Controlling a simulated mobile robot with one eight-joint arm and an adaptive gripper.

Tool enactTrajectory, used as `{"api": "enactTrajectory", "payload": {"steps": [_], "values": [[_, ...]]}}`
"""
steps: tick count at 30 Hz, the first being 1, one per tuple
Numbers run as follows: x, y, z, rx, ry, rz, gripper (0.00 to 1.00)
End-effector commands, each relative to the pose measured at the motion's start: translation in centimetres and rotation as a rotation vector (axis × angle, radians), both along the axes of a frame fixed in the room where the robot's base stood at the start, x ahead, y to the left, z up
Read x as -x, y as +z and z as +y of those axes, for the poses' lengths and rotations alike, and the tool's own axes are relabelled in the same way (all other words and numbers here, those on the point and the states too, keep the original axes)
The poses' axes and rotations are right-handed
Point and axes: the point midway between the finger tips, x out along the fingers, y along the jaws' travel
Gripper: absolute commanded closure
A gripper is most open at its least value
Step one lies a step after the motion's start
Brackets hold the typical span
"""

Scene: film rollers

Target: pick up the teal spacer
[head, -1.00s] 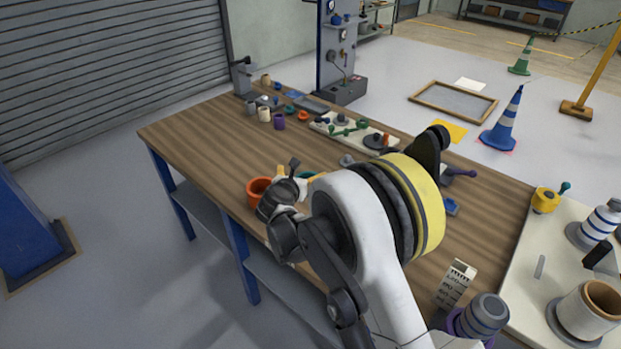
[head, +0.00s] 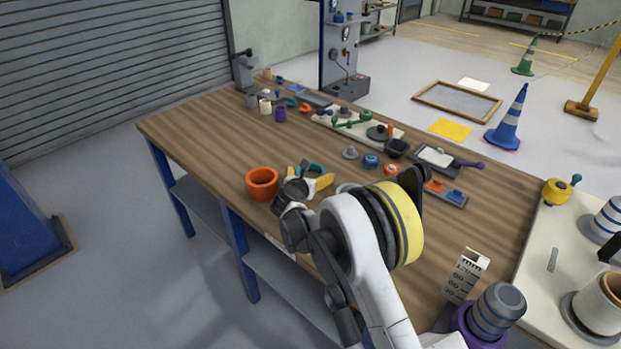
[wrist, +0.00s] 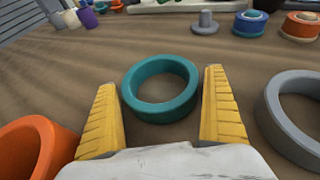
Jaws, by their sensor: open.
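The teal spacer (wrist: 160,112) is a thick ring lying on the wooden bench top (wrist: 50,100) in the middle of the wrist view. My gripper (wrist: 158,115) is open, with one yellow finger on each side of the ring. I see a narrow gap on the left; the right finger is very close to the ring, and I cannot tell whether it touches. In the head view the teal spacer (head: 313,168) shows in part behind my gripper (head: 312,182).
An orange ring (wrist: 30,150) stands close on the left and a grey ring (wrist: 295,112) close on the right. A grey knob piece (wrist: 205,22), a blue roller (wrist: 250,22) and an orange-topped roller (wrist: 301,26) sit behind. Bare bench lies between.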

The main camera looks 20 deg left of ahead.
Motion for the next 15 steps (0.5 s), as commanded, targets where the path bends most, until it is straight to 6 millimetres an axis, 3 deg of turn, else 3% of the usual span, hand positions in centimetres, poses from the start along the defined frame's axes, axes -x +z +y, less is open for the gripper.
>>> {"api": "enactTrajectory", "payload": {"steps": [6, 11, 15], "values": [[-0.09, 0.04, 0.0, 0.0, 0.0, 0.0, 0.0], [-0.08, 0.04, 0.01, 0.0, 0.0, 0.0, 0.49], [-0.08, 0.05, 0.02, 0.0, 0.0, -0.001, 0.52]]}}
